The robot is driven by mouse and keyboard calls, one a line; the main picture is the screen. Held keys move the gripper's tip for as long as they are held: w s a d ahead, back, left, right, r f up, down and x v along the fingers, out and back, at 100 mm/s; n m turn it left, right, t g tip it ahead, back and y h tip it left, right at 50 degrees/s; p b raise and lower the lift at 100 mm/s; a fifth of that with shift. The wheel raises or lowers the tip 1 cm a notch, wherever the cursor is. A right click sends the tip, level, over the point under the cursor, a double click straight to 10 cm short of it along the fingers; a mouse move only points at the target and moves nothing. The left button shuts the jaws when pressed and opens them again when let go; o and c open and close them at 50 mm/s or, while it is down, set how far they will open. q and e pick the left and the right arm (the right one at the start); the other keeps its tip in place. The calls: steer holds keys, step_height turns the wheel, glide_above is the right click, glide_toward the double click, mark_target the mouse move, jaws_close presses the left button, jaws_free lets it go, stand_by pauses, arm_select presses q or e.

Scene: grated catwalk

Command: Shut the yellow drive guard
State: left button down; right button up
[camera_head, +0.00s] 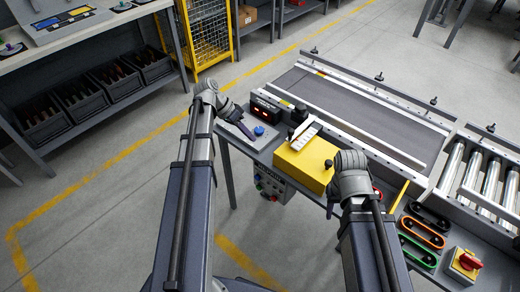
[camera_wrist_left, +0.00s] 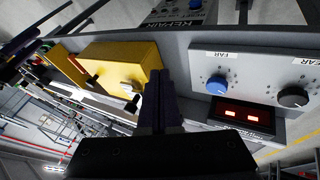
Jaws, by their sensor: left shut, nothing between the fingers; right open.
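The yellow drive guard (camera_head: 306,162) is a box-shaped cover beside the near edge of the belt conveyor. A white, tilted piece (camera_head: 303,131) shows at its far top edge. I cannot tell how far the guard stands open. In the left wrist view the guard (camera_wrist_left: 118,62) is left of my fingers, with a small black knob by its lower edge. My left gripper (camera_head: 240,122) is shut and empty, left of the guard over the control panel; its dark fingers (camera_wrist_left: 160,100) show together. My right gripper (camera_head: 350,165) is open beside the guard's right side, its fingers mostly hidden.
A grey panel with a blue knob (camera_head: 259,131) and a red-lit display (camera_head: 268,108) is near my left gripper. The belt conveyor (camera_head: 350,105) runs behind the guard.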

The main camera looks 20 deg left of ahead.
arm_select(q)
steer(key=shift+t, duration=0.3)
steer(key=w+d+f+b, duration=0.1)
steer(key=f+b, duration=0.1)
steer(key=b, duration=0.1)
steer(key=w+f+b, duration=0.1)
steer(key=f+b, duration=0.2)
steer(key=d+f+b, duration=0.1)
steer(key=f+b, duration=0.1)
steer(key=f, duration=0.1)
steer(key=shift+w+d+f+b, duration=0.2)
steer(key=shift+w+d+b, duration=0.15)
steer(key=shift+w+b, duration=0.05)
steer(key=d, duration=0.2)
steer(key=s+d, duration=0.1)
steer(key=shift+s+r+p, duration=0.1)
steer(key=shift+r+p, duration=0.25)
steer(key=shift+s+d, duration=0.1)
steer(key=shift+d, duration=0.25)
